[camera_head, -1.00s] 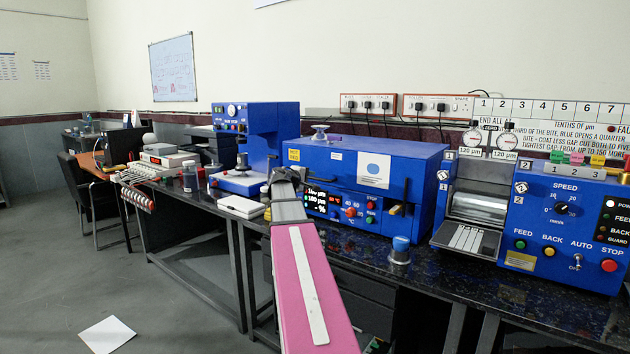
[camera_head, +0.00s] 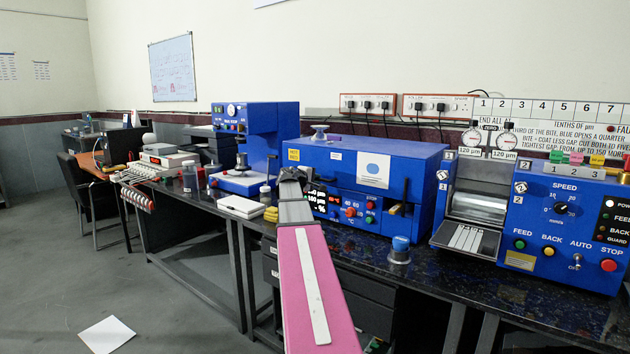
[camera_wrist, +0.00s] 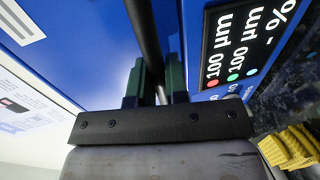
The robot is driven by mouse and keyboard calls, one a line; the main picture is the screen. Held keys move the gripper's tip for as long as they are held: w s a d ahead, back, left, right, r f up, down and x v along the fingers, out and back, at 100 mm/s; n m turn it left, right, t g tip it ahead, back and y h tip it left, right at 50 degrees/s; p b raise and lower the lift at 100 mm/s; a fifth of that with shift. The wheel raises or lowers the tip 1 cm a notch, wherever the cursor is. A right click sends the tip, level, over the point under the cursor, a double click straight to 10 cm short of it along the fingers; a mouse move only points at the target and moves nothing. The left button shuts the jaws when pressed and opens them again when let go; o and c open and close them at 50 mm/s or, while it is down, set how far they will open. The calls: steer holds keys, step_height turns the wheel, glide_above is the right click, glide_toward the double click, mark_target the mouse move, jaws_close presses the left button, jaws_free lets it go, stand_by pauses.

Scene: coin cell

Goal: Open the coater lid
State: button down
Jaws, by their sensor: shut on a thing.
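The coater is the blue box (camera_head: 415,165) in the middle of the bench, with its lid (camera_head: 334,165) on top and a small display on its front. The lid looks closed. My gripper (camera_head: 289,174) is at the coater's front left, and my arm hides part of the front. In the wrist view my gripper's green fingers (camera_wrist: 157,78) are shut on a dark bar (camera_wrist: 146,35), which looks like the lid's handle, against the blue face. The display panel (camera_wrist: 240,45) is just to the right of the fingers. The fingertips' exact contact is partly hidden.
A blue machine with rollers and buttons (camera_head: 565,225) stands farther right. A blue press (camera_head: 262,135) and a white box (camera_head: 241,206) are to the left. Yellow pieces (camera_wrist: 290,148) lie near the coater.

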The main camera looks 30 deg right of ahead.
mark_target(320, 149)
steer(key=shift+r, duration=0.1)
steer(key=d+r+y, duration=0.1)
steer(key=r, duration=0.3)
steer(key=w+r+y, duration=0.1)
steer(key=r, duration=0.3)
steer(key=d+r+g+y, duration=0.1)
steer(key=r, duration=0.3)
steer(key=shift+w+d, duration=0.2)
steer(key=shift+d, duration=0.1)
steer(key=w+d+r+y, duration=0.1)
steer(key=d+r, duration=0.1)
steer(key=r, duration=0.1)
steer(key=d+r+g+y, duration=0.1)
steer(key=d+r, duration=0.1)
steer(key=r, duration=0.2)
steer(key=w+d+r+y, duration=0.1)
steer(key=d+r, duration=0.1)
steer(key=r, duration=0.2)
steer(key=shift+w+r, duration=0.15)
steer(key=shift+w, duration=0.2)
steer(key=w+d+r, duration=0.3)
steer(key=d+r, duration=0.3)
steer(key=d, duration=0.2)
steer(key=w+d+r+g+y, duration=0.1)
steer(key=w+d+r, duration=0.2)
steer(key=d+r, duration=0.3)
steer(key=shift+d+r, duration=0.25)
steer(key=shift+d, duration=0.65)
